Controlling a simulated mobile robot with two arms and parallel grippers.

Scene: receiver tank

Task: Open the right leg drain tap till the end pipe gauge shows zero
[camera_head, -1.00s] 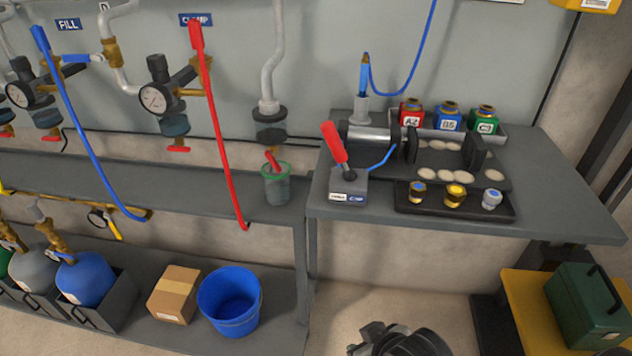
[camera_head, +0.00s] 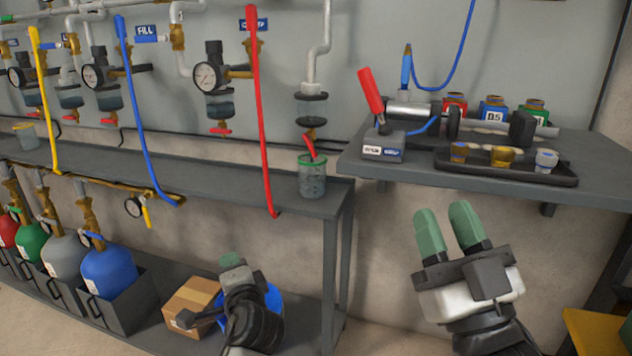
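A grey drop leg (camera_head: 312,105) on the right of the wall pipework ends in a small brass tap with a red lever (camera_head: 310,147). The lever slants down into a green-rimmed glass jar (camera_head: 311,178) on the shelf. Which gauge the task calls the end pipe gauge is unclear; a round dial gauge (camera_head: 208,76) sits left of the leg, its needle too small to read. My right gripper (camera_head: 446,212) is open and empty, below the right bench and away from the tap. My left gripper (camera_head: 232,260) is low before the blue bucket; its finger gap is unclear.
A long red lever (camera_head: 259,120) hangs left of the drop leg, and a blue lever (camera_head: 143,115) further left. The right bench (camera_head: 400,173) carries a red-handled box, jars and a tray. A cardboard box (camera_head: 191,301) and partly hidden blue bucket (camera_head: 273,300) stand on the lower shelf.

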